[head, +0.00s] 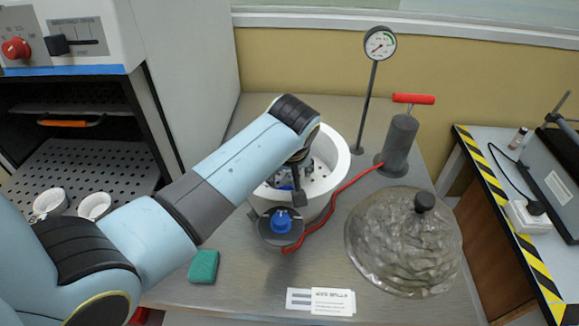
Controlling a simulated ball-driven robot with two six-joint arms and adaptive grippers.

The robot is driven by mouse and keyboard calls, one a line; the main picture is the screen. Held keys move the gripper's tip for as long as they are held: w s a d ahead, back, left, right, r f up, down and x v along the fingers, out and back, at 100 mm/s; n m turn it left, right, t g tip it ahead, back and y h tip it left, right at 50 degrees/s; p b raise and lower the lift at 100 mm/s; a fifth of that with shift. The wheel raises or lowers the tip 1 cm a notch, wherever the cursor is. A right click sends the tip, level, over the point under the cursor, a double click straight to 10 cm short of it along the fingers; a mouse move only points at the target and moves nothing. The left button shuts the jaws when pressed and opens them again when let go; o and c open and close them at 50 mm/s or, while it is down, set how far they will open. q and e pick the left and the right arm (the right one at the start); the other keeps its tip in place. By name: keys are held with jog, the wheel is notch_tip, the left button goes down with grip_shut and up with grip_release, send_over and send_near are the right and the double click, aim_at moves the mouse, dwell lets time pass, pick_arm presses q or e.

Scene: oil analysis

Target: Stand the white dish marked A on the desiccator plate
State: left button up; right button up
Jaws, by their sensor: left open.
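The desiccator (340,150) is a round white bowl standing open on the bench, with a perforated plate (320,170) inside. My left arm reaches across the bench from the left, and my left gripper (297,188) points down over the left part of the bowl. The gripper is open; the arm hides part of the bowl and plate, and I cannot tell whether a dish is beneath it. Two white dishes, a left one (48,203) and a right one (94,206), sit on the perforated oven shelf at the far left. No mark A is readable on either. My right gripper is not in view.
The glass lid (400,250) lies right of the desiccator. A blue-knobbed valve (281,221) is at its front, with a red hose (345,187) to the pump (397,145). A gauge (380,43) stands behind. A green sponge (203,266) and cards (330,301) lie in front.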

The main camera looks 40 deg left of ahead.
pick_arm(q)
jog(key=v, duration=1.2)
